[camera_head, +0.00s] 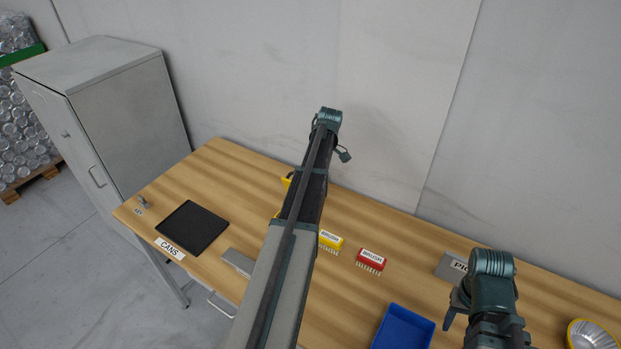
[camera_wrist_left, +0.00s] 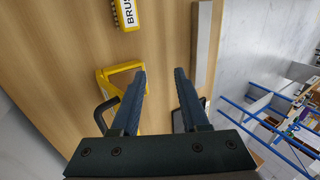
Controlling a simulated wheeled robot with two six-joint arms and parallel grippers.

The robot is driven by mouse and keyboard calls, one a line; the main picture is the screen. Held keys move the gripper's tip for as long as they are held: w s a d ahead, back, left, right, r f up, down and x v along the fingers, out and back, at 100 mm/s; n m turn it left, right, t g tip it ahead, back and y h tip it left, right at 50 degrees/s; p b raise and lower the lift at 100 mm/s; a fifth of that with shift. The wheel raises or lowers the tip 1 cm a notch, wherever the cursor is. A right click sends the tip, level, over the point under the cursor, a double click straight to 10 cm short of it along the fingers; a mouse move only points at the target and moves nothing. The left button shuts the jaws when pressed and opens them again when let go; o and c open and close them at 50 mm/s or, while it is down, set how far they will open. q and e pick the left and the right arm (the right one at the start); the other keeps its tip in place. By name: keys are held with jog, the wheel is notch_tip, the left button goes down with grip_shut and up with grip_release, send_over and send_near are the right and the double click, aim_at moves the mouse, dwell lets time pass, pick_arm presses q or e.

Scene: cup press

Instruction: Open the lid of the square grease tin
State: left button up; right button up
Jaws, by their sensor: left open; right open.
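In the head view only a yellow bit (camera_head: 287,181) shows beside my left arm, which hides the rest. My left gripper (camera_wrist_left: 161,72) is open, its left finger overlapping the tin in the picture and nothing visible between the fingers. My right gripper (camera_head: 454,308) is open at the lower right, away from the tin.
A yellow brush (camera_head: 330,241) and a red brush (camera_head: 371,261) lie right of my left arm. A blue tray (camera_head: 403,328) is at the front, a black tray (camera_head: 193,227) at the left. A grey bar (camera_wrist_left: 203,40) lies near the table edge. A metal bowl (camera_head: 592,336) is far right.

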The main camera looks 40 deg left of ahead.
pick_arm(q)
jog(key=shift+s+d, duration=0.1)
jog(key=shift+s, duration=0.05)
jog(key=shift+s, duration=0.1)
jog(key=c, duration=0.4)
jog(key=shift+s+a+n+t+p, duration=0.2)
jog(key=shift+a+n+t+p, duration=0.3)
jog(key=shift+n, duration=0.4)
jog(key=shift+c, duration=1)
jog(key=a+n+t+p, duration=0.1)
jog(key=n, duration=0.1)
jog(key=a+r+n+t+p, duration=0.1)
jog(key=n+t, duration=0.1)
jog(key=a+n+t+p, duration=0.1)
jog(key=n+t, duration=0.1)
jog(key=n, duration=0.1)
jog(key=shift+s+r, duration=0.15)
jog(key=shift+r, duration=0.2)
grip_shut()
jog(key=a+r+n+t+y+p, duration=0.1)
jog(key=a+r+n+t, duration=0.3)
jog(key=n, duration=0.5)
jog(key=shift+w+a+r+t+p, duration=0.3)
jog(key=shift+w+a+t+p, duration=0.1)
jog(key=shift+t+p, duration=0.15)
